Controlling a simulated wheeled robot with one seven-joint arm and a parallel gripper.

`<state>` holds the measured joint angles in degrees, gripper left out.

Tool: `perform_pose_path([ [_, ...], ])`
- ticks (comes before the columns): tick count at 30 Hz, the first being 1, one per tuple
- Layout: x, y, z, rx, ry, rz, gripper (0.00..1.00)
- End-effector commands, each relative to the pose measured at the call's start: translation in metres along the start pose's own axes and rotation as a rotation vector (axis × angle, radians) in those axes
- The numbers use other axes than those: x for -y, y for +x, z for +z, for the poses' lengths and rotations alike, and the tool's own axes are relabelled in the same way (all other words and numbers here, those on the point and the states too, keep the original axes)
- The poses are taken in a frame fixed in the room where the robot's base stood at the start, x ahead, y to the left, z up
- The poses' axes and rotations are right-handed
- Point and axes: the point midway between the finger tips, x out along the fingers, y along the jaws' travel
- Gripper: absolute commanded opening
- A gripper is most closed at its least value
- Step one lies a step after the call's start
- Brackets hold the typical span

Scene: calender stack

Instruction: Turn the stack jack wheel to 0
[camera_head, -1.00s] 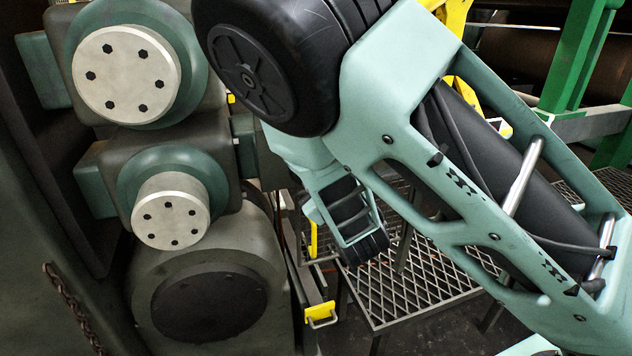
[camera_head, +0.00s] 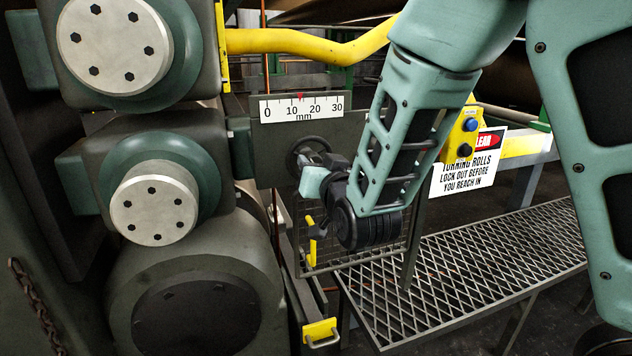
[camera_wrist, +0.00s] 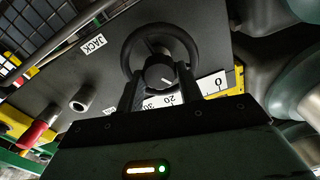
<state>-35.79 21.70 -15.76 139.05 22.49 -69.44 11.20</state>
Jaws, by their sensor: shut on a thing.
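The stack jack wheel (camera_head: 306,146) is a dark ring on the grey panel, partly hidden by my gripper (camera_head: 318,178). In the wrist view the black wheel (camera_wrist: 130,42) surrounds a round hub knob (camera_wrist: 160,72) with a white line on it. My gripper (camera_wrist: 160,82) is shut on this hub, one finger on each side. The white mm scale (camera_head: 302,108) runs 0, 10, 20, 30; its red pointer (camera_head: 299,97) stands between 10 and 20, nearer 10. Part of the scale (camera_wrist: 210,84) shows behind the fingers, its pointer not visible there.
Large rolls with bolted end caps (camera_head: 154,207) stand close on the left. A mesh platform (camera_head: 470,265) lies at lower right. A yellow button box (camera_head: 463,135) and a warning sign (camera_head: 470,160) are right of my forearm. A red-ended lever (camera_wrist: 38,132) shows in the wrist view.

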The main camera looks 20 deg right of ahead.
Motion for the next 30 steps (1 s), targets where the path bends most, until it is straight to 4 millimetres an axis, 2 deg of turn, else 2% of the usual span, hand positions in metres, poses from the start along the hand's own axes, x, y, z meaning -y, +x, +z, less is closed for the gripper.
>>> perform_pose_path([
  [1,-0.0023,-0.0006,0.0072,0.001,0.045,0.001,0.13],
  [30,-0.0032,-0.0007,0.0103,0.004,0.965,0.001,0.13],
])
